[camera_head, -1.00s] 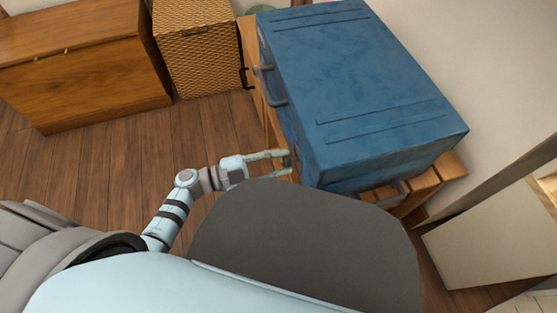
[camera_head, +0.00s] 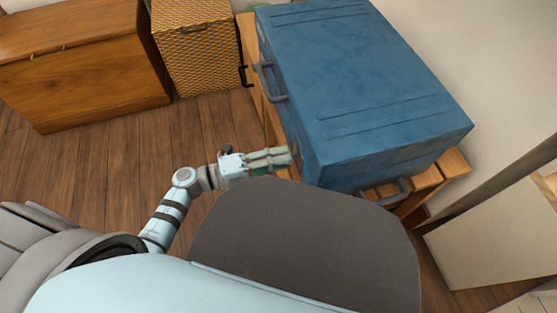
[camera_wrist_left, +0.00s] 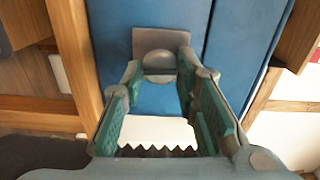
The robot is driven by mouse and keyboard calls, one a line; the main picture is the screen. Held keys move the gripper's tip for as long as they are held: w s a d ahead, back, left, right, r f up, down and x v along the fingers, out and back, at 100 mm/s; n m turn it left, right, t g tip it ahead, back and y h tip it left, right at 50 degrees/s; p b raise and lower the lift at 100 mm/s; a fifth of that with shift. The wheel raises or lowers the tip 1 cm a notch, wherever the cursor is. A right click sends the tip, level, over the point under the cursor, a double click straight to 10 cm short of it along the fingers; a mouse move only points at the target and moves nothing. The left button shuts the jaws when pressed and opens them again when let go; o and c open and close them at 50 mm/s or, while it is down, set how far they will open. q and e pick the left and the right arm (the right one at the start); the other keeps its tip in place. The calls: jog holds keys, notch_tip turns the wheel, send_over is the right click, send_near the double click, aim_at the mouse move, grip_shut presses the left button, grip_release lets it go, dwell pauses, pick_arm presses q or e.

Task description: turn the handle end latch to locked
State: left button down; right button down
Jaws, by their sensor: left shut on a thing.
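A blue trunk (camera_head: 365,85) with grey handles sits on a wooden bench. The latch (camera_wrist_left: 158,42) is a grey plate with a rounded knob on the trunk's blue face, seen in the left wrist view. My left gripper (camera_head: 288,156) is at the trunk's front face near its close corner. In the left wrist view its two fingers (camera_wrist_left: 160,78) close on either side of the latch knob, gripping it. In the head view the fingers mostly hide the latch, so its exact angle cannot be told there. My right gripper is not in view.
The wooden bench (camera_head: 452,166) sticks out beyond the trunk. A bent handle (camera_head: 270,85) projects from the trunk's front, another (camera_head: 388,193) from its near end. A wicker box (camera_head: 197,50) and a wooden chest (camera_head: 85,65) stand behind left. The floor (camera_head: 110,160) between is clear.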

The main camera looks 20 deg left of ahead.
pick_arm(q)
jog(key=shift+m, duration=0.4)
jog(key=c, duration=1.3)
grip_release()
jog(key=v, duration=1.2)
